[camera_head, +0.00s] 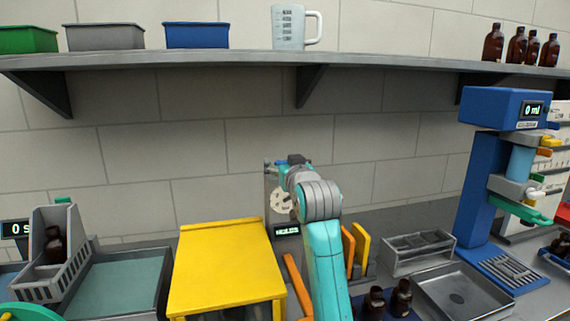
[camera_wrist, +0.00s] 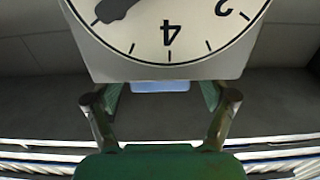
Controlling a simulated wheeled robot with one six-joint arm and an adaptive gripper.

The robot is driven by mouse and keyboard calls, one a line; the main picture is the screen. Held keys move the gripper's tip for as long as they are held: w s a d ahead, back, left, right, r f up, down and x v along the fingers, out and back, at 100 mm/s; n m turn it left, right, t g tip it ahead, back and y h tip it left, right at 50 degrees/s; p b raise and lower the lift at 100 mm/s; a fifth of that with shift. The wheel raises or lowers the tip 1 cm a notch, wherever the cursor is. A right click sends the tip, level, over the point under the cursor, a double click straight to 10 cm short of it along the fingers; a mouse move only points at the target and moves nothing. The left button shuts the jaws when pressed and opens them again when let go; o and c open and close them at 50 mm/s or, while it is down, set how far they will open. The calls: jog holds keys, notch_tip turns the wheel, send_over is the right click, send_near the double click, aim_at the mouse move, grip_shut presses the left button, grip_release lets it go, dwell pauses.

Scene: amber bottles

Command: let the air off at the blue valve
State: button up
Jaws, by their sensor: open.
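A pressure gauge (camera_head: 279,203) with a white dial stands by the back wall, mostly behind my arm's wrist. A small blue part (camera_head: 294,159), which looks like the blue valve, shows at its top. In the wrist view, the gauge dial (camera_wrist: 168,58) fills the top, upside down, with a dark needle at upper left. My gripper (camera_wrist: 160,95) is open, its two fingers apart below the dial. A blue patch (camera_wrist: 160,86) shows between the fingers, just under the gauge housing. I cannot tell whether the fingers touch it. The head view hides the fingers.
A yellow stand (camera_head: 228,268) is left of my arm. Orange and yellow upright panels (camera_head: 360,248), a grey rack (camera_head: 418,250) and a blue filling machine (camera_head: 484,190) are to the right. Brown bottles (camera_head: 402,297) stand in front. A shelf (camera_head: 200,61) runs above.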

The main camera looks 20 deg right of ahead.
jog(key=c, duration=1.2)
jog(key=shift+o, duration=0.2)
jog(key=shift+n+y, duration=0.4)
jog(key=shift+y, duration=0.2)
jog(key=n+g+y, duration=0.1)
jog(key=n+y, duration=0.2)
jog(key=y, duration=0.2)
jog(key=shift+d, duration=0.15)
jog(key=n+g+y, duration=0.2)
jog(key=y, duration=0.1)
jog(key=n+g+y, duration=0.1)
jog(key=n+y, duration=0.1)
jog(key=y, duration=0.1)
jog(key=shift+n+g, duration=0.4)
jog(key=n+g+y, duration=0.2)
jog(key=g, duration=0.1)
jog(key=n+g+y, duration=0.2)
jog(key=n+g, duration=0.1)
jog(key=shift+g+y, duration=0.3)
jog(key=shift+g, duration=0.1)
jog(key=shift+n+g+y, duration=0.5)
jog(key=shift+n+g, duration=1)
jog(key=shift+g, duration=0.6)
jog(key=shift+f+n+g, duration=0.1)
jog(key=shift+n+g, duration=0.3)
jog(key=shift+g, duration=0.2)
